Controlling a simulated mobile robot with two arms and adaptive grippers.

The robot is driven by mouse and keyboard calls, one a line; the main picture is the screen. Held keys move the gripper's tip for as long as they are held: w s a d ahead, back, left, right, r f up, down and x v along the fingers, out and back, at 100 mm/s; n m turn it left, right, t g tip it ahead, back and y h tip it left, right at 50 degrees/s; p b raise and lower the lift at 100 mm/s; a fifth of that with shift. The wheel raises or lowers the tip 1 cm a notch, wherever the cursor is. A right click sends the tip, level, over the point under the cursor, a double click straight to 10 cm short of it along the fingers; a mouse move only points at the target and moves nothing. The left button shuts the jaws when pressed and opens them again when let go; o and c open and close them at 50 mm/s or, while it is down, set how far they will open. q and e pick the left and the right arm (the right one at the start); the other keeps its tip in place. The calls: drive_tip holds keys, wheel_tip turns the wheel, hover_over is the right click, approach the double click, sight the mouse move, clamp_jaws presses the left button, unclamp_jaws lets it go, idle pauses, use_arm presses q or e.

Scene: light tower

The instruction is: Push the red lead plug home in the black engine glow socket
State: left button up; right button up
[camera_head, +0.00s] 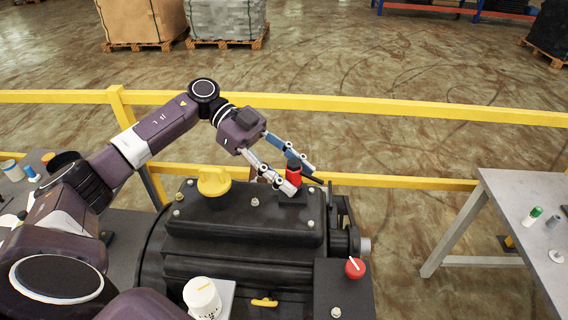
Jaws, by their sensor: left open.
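The red lead plug (294,174) stands about upright at the top right of the black engine (240,226). The dark glow socket (291,196) shows just under it; the plug's lower end lies behind a fingertip, so I cannot tell how deep it sits. My left gripper (298,178) reaches down from the upper left, with its fingers open around the plug. One fingertip is in front of the plug and one is behind it to the right. I cannot tell whether they touch it. My right gripper is not in view.
A yellow cap (214,181) and a red knob (355,268) are on the engine. A yellow rail (400,107) runs behind it. A grey table (530,215) with small parts stands at the right. A white container (202,297) is at the front.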

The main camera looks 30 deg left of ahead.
use_arm(q)
drive_tip(key=v, duration=1.1)
drive_tip(key=shift+a, duration=0.4)
drive_tip(key=shift+r, duration=0.1)
